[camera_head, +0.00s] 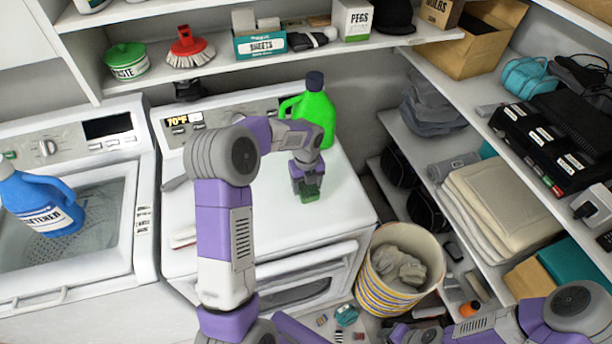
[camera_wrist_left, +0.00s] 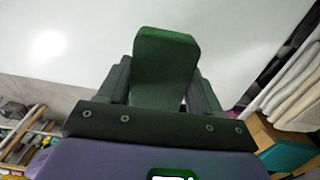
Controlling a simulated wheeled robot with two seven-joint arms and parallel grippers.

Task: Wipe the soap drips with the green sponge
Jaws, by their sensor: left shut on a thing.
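My left gripper (camera_head: 307,186) is shut on the green sponge (camera_head: 310,197) over the right part of the white dryer top (camera_head: 340,205). In the left wrist view the sponge (camera_wrist_left: 165,65) sticks out between the two dark fingers, over a white surface. I cannot tell whether the sponge touches the top. No soap drips can be made out; my arm hides part of the top. A green detergent jug (camera_head: 312,112) with a dark cap stands at the back of the dryer top. My right arm is at the lower right, and its gripper is unclear at the bottom edge.
A washer (camera_head: 140,240) with a blue softener bottle (camera_head: 40,205) stands at the left. A striped basket (camera_head: 372,295) with grey cloth stands right of the dryer. A loaded shelf runs above (camera_head: 215,62), and more shelves (camera_head: 455,95) fill the right side.

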